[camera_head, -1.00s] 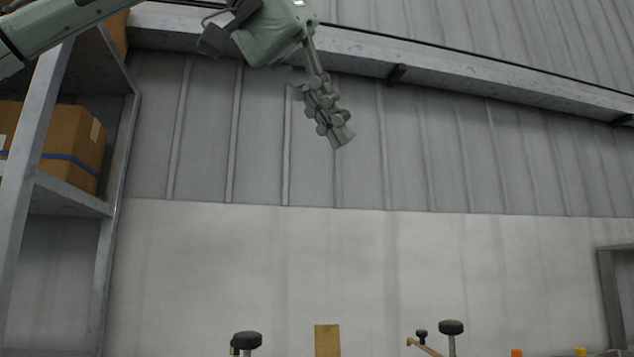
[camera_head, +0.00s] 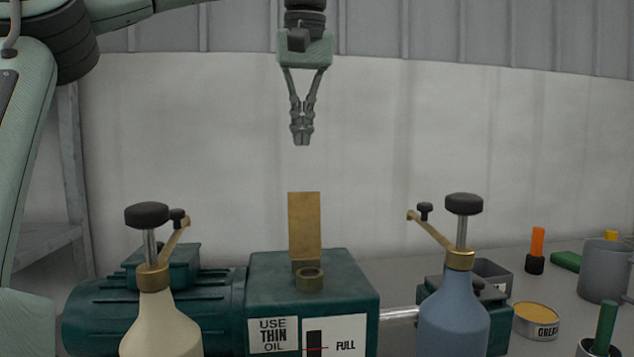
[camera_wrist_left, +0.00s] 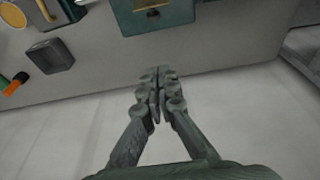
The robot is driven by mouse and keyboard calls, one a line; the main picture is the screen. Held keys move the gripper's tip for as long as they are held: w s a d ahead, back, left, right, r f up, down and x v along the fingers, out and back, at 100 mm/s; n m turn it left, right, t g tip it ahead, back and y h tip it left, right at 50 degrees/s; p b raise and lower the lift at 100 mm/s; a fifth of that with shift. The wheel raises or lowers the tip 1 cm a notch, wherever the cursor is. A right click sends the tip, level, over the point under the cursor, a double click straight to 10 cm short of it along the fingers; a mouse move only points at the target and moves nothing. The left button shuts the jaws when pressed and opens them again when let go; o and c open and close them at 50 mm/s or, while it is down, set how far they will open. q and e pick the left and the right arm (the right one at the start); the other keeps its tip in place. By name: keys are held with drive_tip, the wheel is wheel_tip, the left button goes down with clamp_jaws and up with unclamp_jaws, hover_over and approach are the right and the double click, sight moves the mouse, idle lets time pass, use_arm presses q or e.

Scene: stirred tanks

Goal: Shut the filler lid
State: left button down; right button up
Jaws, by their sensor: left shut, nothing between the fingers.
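The filler lid (camera_head: 304,225) is a flat brass plate standing upright, open, behind the round brass filler neck (camera_head: 310,279). Both are on top of the dark green gearbox (camera_head: 268,300). My left gripper (camera_head: 302,138) hangs fingers down above the lid in the head view, shut and empty, with a clear gap to the lid's top edge. In the left wrist view its closed fingertips (camera_wrist_left: 158,82) are apart from the green gearbox (camera_wrist_left: 165,20). My right gripper is not in view.
A cream pump bottle (camera_head: 160,325) and a blue one (camera_head: 453,320) stand in front, either side of the gearbox. A green motor (camera_head: 95,315) is left. A grease tin (camera_head: 536,321) and a grey pot (camera_head: 602,272) are right.

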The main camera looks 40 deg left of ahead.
use_arm(q)
hover_over(304, 224)
drive_tip(key=w+a, duration=0.3)
drive_tip(key=s+d+x, duration=0.1)
drive_tip(key=x, duration=0.7)
drive_tip(key=shift+s+d+f, duration=0.15)
drive_tip(key=shift+s+f, duration=0.05)
drive_tip(key=shift+f, duration=0.35)
